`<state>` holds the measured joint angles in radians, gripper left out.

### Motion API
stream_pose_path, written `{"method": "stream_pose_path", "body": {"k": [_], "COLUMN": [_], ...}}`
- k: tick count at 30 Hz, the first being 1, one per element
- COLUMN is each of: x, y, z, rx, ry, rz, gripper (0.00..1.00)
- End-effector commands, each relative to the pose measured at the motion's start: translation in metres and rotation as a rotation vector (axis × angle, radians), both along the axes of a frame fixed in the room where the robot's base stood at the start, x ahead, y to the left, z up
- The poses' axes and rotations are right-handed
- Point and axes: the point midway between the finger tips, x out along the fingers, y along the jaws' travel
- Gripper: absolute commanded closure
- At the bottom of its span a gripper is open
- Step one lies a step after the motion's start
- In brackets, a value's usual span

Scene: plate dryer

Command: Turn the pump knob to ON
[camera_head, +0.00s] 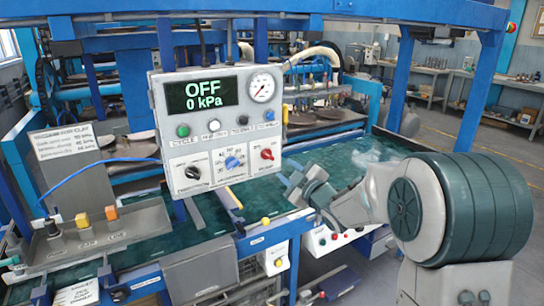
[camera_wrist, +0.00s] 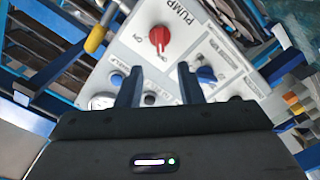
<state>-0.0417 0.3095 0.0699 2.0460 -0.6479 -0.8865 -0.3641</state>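The control box (camera_head: 220,125) is a light grey panel with a display reading OFF and 0 kPa. The red pump knob (camera_head: 267,154) is at the right of its lower row; it also shows in the wrist view (camera_wrist: 159,39) below the word PUMP. There its light pointer end is toward the fingers, and an ON label is at its left. My gripper (camera_head: 290,181) is just right of and below the box in the head view. In the wrist view my gripper (camera_wrist: 158,82) is open and empty, its fingertips apart from the red knob.
A blue knob (camera_head: 232,162) and a black knob (camera_head: 193,172) are left of the pump knob. A gauge (camera_head: 262,88) and several buttons are above. A hose (camera_head: 312,52) arches behind the box. A yellow-tipped lever (camera_wrist: 96,38) shows left of the panel in the wrist view.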

Motion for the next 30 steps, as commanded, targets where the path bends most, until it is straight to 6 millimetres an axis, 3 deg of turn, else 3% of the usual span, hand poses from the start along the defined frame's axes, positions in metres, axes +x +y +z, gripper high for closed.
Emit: {"method": "stream_pose_path", "body": {"k": [9, 15, 29, 30], "x": [0.048, 0.069, 0.078, 0.078], "y": [0.033, 0.047, 0.053, 0.053], "z": [0.002, 0.001, 0.000, 0.000], "rx": [0.000, 0.000, 0.000, 0.000], "ry": [0.003, 0.002, 0.002, 0.002], "rz": [0.001, -0.001, -0.001, -0.001], "gripper": [0.66, 0.66, 0.66, 0.72]}}
